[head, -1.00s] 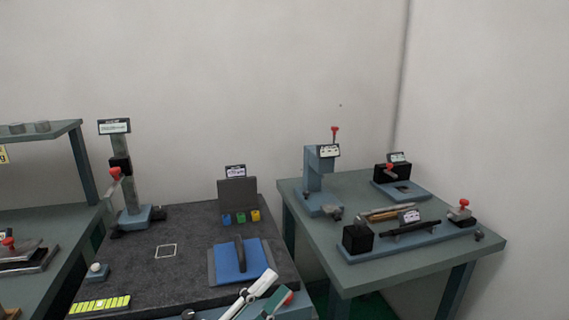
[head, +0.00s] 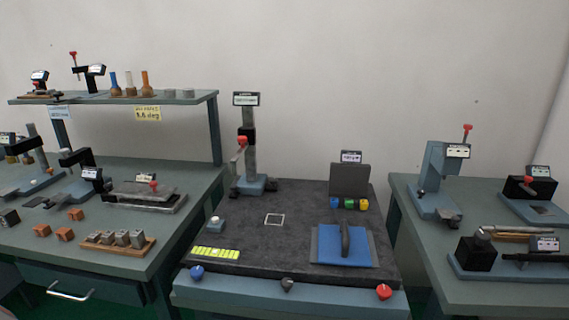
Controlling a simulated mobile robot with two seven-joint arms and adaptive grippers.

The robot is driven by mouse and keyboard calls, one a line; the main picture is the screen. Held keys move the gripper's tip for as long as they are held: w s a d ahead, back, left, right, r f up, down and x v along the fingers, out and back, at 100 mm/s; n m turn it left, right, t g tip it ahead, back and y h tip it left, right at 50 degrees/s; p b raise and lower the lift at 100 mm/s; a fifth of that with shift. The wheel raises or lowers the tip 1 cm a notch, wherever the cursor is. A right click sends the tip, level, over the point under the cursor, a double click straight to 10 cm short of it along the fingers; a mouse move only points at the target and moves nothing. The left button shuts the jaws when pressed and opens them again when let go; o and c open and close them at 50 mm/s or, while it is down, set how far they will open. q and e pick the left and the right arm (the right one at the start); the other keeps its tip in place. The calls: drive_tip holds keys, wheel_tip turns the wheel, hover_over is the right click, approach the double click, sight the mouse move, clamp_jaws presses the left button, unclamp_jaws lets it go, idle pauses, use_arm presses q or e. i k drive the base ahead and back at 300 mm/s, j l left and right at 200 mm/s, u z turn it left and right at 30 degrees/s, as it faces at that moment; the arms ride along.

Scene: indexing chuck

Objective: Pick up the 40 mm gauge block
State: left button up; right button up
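No label reading 40 mm can be made out, so I cannot tell which piece is the 40 mm gauge block. Several grey metal blocks (head: 121,238) sit in a row on a wooden holder (head: 100,247) on the left bench. Neither of my grippers is in view.
A height stand (head: 248,150) rises at the back of the granite plate. A blue pad with a dark handle (head: 344,247) lies at its right. Blue, grey and red knobs (head: 384,292) line its front. Gaps separate it from the left bench (head: 125,264) and right bench (head: 415,222).

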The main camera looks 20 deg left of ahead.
sight(122, 238)
drive_tip(key=u, duration=1.85)
drive_tip(key=j+z, duration=0.15)
drive_tip(key=z, duration=0.3)
drive_tip(key=i+j+z, duration=0.1)
drive_tip(key=z, duration=0.3)
drive_tip(key=j+z, duration=0.3)
drive_tip(key=z, duration=0.15)
drive_tip(key=j+z, duration=0.2)
drive_tip(key=j, duration=0.25)
drive_tip(key=k+j+z, duration=0.1)
drive_tip(key=j+z, duration=0.15)
drive_tip(key=j, duration=0.2)
